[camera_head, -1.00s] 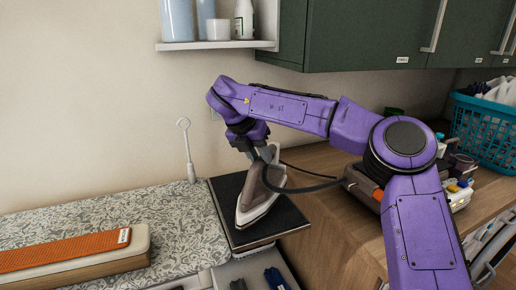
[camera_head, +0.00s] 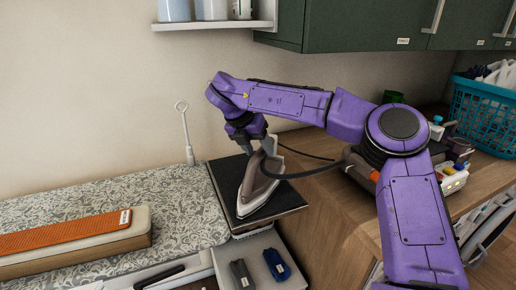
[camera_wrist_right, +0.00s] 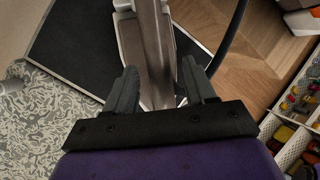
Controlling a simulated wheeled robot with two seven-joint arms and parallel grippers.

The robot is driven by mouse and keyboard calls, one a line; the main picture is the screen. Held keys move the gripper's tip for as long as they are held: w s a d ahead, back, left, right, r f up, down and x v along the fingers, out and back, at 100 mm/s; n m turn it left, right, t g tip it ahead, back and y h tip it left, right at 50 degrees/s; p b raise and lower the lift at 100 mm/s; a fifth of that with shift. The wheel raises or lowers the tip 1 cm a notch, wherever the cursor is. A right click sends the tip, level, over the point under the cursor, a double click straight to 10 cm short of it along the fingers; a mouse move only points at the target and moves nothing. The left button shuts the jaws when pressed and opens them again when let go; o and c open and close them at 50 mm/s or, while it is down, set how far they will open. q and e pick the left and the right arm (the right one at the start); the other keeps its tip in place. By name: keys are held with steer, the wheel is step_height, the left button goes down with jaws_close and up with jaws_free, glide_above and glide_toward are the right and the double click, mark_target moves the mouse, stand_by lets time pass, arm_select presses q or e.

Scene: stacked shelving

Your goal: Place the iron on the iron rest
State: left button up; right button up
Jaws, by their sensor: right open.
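The iron (camera_head: 257,192), grey and white with a dark cord, is on the dark flat iron rest (camera_head: 228,174) at the corner of the patterned ironing surface. Its tip points toward the front left. My right gripper (camera_head: 262,146) is at the iron's upper end. In the right wrist view my right gripper (camera_wrist_right: 158,82) is open, with one finger on each side of the iron's handle (camera_wrist_right: 154,50); whether the fingers touch it I cannot tell. The dark iron rest (camera_wrist_right: 80,45) lies beneath. My left gripper is not in view.
An orange-topped padded board (camera_head: 75,245) lies at the left on the patterned surface (camera_head: 175,215). A thin upright stand (camera_head: 187,140) is behind. An open drawer (camera_head: 222,262) holds dark items in front. A teal basket (camera_head: 485,120) stands on the wooden counter at the right.

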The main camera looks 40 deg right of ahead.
steer(key=v, duration=1.1)
steer(key=shift+r, duration=0.25)
steer(key=shift+a+r+p, duration=0.1)
steer(key=shift+p, duration=0.2)
